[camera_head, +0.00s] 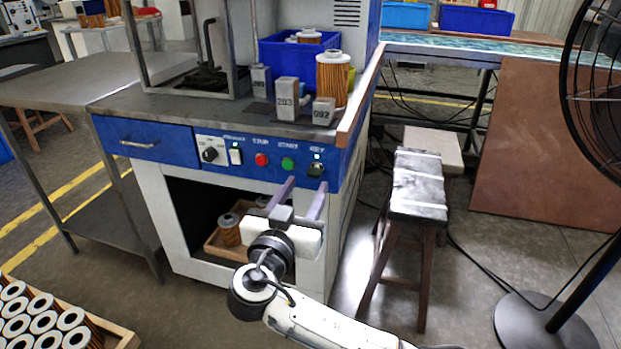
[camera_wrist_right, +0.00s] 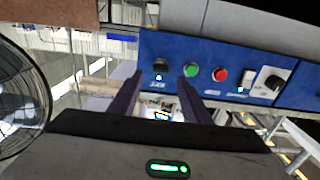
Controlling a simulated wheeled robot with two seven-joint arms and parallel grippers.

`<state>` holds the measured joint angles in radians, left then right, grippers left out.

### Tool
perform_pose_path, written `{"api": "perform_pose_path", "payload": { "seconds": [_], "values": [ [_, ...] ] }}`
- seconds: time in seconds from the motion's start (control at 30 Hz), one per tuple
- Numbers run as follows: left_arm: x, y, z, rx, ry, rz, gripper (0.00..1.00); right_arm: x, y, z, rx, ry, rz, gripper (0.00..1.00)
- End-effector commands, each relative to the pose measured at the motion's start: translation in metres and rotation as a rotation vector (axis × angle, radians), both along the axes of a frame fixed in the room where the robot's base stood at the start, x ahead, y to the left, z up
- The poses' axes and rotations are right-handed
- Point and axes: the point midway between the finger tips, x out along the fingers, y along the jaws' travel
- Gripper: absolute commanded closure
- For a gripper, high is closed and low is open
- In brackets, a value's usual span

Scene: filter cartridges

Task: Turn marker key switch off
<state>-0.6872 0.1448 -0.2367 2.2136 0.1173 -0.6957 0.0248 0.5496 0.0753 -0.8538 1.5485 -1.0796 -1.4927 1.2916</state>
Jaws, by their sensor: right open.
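The key switch (camera_head: 316,169) is a dark knob at the right end of the blue control panel (camera_head: 219,169), under a "KEY" label. A small green light above it is lit. It also shows as a dark knob in the right wrist view (camera_wrist_right: 161,65), just beyond the fingertips and roughly between them. My right gripper (camera_head: 306,184) is open and empty, its two fingers pointing at the panel close to the key switch. In the right wrist view the gripper (camera_wrist_right: 160,79) shows a gap between its fingers. I cannot tell whether a finger touches the knob. My left gripper is out of view.
Left of the key switch are a green button (camera_head: 288,163), a red button (camera_head: 261,159), a lit rocker switch (camera_head: 235,155) and a rotary knob (camera_head: 210,154). Numbered blocks and a filter cartridge (camera_head: 333,80) stand on the bench top. A stool (camera_head: 418,185) stands to the right.

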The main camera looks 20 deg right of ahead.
Motion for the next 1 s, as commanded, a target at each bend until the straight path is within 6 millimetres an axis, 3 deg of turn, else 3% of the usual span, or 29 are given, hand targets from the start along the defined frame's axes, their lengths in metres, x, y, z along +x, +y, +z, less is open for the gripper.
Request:
{"api": "perform_pose_path", "payload": {
  "seconds": [0.1, 0.3, 0.67, 0.9, 1.0],
  "values": [
    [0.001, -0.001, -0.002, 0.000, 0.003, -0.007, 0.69, 0.018, -0.013, 0.000, -0.004, -0.001, -0.002, 0.56],
    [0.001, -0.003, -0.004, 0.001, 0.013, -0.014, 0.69, 0.037, -0.025, -0.001, -0.002, 0.001, 0.001, 0.56],
    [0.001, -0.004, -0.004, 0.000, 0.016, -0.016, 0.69, 0.041, -0.028, -0.001, -0.001, 0.003, 0.001, 0.56],
    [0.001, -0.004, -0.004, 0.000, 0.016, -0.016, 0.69, 0.041, -0.027, -0.001, -0.001, 0.003, 0.001, 0.97],
    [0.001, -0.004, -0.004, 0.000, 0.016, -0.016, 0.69, 0.041, -0.027, -0.001, -0.001, 0.003, 0.001, 0.97]
  ]
}}
